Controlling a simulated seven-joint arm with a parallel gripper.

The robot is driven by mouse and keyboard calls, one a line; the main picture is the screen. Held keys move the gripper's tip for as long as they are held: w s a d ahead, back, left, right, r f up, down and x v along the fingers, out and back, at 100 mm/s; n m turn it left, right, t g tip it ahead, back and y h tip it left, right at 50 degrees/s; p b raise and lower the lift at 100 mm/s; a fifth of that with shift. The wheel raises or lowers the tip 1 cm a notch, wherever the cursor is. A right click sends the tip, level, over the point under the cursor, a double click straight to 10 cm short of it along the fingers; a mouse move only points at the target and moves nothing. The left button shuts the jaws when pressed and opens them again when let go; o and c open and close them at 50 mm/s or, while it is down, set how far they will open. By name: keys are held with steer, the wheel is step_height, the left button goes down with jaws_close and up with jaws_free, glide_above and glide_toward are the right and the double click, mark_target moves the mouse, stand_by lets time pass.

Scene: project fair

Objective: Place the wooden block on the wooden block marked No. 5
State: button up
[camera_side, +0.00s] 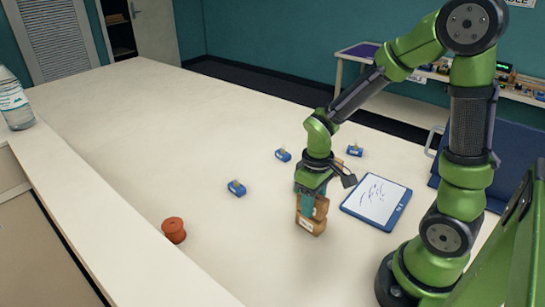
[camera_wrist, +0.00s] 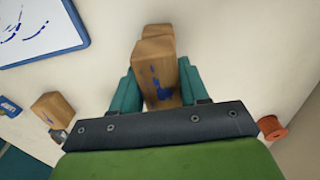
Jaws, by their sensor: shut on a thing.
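My gripper (camera_side: 311,193) is low over the table, with its teal fingers shut on a wooden block (camera_side: 320,208). In the wrist view the held block (camera_wrist: 154,62) shows a blue marking between the fingers (camera_wrist: 158,90). Another wooden block (camera_side: 310,225), with a pale label, stands directly below the held one in the side view. Part of a block (camera_wrist: 156,30) also shows beyond the held one in the wrist view. I cannot tell whether the two touch, nor read a number. A further wooden block (camera_wrist: 52,108) stands apart at the wrist view's left.
A blue-framed whiteboard (camera_side: 376,202) lies right of the blocks. Small blue tape dispensers (camera_side: 236,188) are scattered behind and to the left. A red spool (camera_side: 173,230) stands at the front left. A bottle (camera_side: 14,102) stands at the far left. The table's left middle is clear.

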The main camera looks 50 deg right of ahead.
steer(key=shift+f, duration=0.35)
steer(key=shift+f, duration=0.1)
steer(key=o, duration=1.1)
steer(key=shift+c, duration=0.2)
step_height(320, 180, up, 12)
steer(key=shift+f, duration=0.1)
steer(key=s+a+r+m+t+y, duration=0.2)
steer(key=s+a+r+m+t, duration=0.2)
steer(key=r+t, duration=0.3)
steer(key=shift+s+a+r, duration=0.2)
steer(key=shift+a+r, duration=0.1)
steer(key=shift+a, duration=0.55)
